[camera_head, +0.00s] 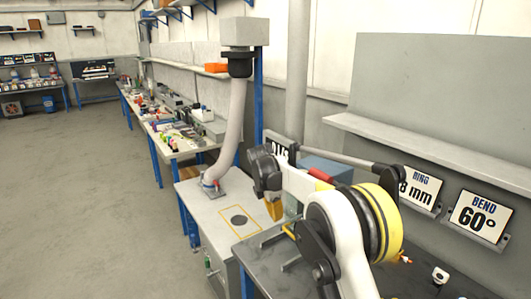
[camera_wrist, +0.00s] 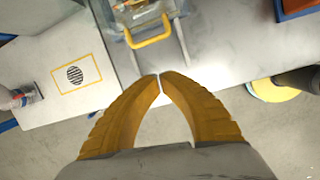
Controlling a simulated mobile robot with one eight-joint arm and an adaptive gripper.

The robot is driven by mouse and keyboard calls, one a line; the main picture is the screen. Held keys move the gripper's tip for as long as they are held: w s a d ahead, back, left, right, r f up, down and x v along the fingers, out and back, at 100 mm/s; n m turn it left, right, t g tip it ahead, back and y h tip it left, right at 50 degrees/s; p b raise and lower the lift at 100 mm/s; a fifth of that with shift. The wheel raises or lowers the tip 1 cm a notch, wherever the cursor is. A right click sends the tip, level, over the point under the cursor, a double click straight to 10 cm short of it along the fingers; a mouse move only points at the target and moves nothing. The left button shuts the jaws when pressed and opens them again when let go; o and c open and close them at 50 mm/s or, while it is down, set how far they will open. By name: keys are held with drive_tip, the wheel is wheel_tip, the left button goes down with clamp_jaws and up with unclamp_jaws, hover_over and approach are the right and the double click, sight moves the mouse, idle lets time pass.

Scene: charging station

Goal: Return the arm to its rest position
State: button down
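My arm reaches across the right part of the head view, with white links and a wide yellow and black joint in front. My gripper (camera_head: 273,211) hangs from the arm's far end over the benches, mostly hidden by the arm in that view. In the wrist view, the two yellow fingers of my gripper (camera_wrist: 159,76) curve together and their tips meet, with nothing between them. A yellow handle (camera_wrist: 152,33) on a grey device lies beyond the fingertips, apart from them.
A grey cabinet (camera_head: 225,212) with a yellow-outlined vent carries a flexible duct (camera_head: 233,125). A dark bench (camera_head: 440,292) lies under my arm. Signs reading "BEND 60°" (camera_head: 479,217) and "8 mm" (camera_head: 416,190) stand by the right wall. Open floor (camera_head: 80,190) lies at left.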

drive_tip(key=s+d+r+m+t+y+b, duration=0.1)
drive_tip(key=s+d+r+m, duration=0.4)
drive_tip(key=s+r, duration=0.3)
drive_tip(key=s+d+r+m+t, duration=0.1)
drive_tip(key=s+d+r+m, duration=0.5)
drive_tip(key=s, duration=0.4)
drive_tip(key=s+d+f+m+t, duration=0.1)
drive_tip(key=s+m, duration=0.5)
drive_tip(key=s, duration=0.6)
drive_tip(key=s+d+f+m+t+y+b, duration=0.1)
drive_tip(key=s+f+m, duration=0.4)
drive_tip(key=s, duration=0.7)
drive_tip(key=shift+d+m+t, duration=0.6)
drive_tip(key=shift+d, duration=0.5)
